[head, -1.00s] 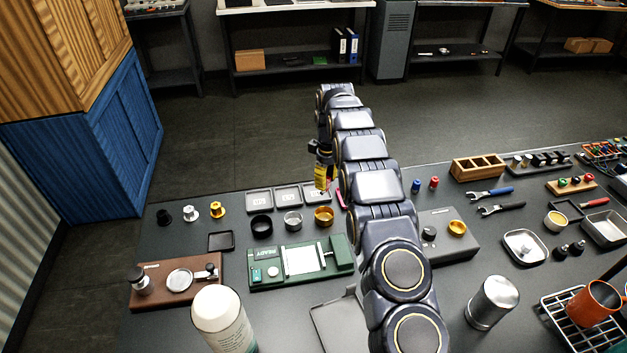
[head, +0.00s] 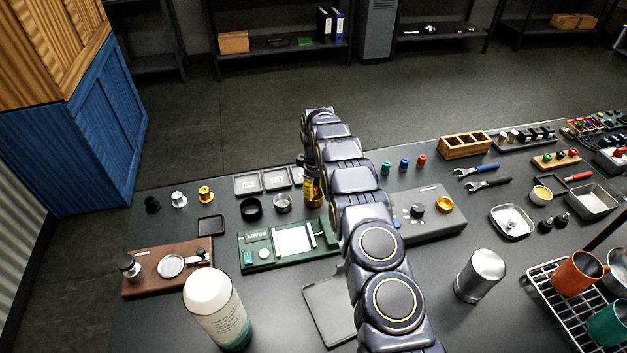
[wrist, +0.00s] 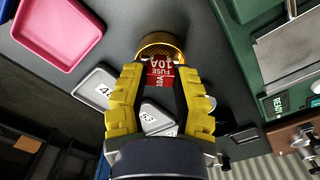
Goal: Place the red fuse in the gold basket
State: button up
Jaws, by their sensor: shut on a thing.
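My gripper (wrist: 160,95), with yellow finger pads, is shut on the red fuse (wrist: 160,70), which shows "FUSE 10A" in the wrist view. The fuse's far end overlaps the near rim of the gold basket (wrist: 164,40); I cannot tell whether it is inside or just above it. In the head view my gripper (head: 313,188) is low over the table, right of the silver basket (head: 282,203). There the gripper and arm hide the fuse and most or all of the gold basket.
A black basket (head: 251,208) stands further left. Grey numbered trays (head: 247,184) lie behind the baskets. A green device (head: 262,253) lies in front, with a grey box (head: 452,222) to its right. A pink tray (wrist: 60,25) shows in the wrist view.

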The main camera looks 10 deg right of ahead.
jog(key=shift+f, duration=0.2)
jog(key=o, duration=0.8)
jog(key=shift+o, duration=0.2)
jog(key=shift+r, duration=0.1)
jog(key=shift+r, duration=3.45)
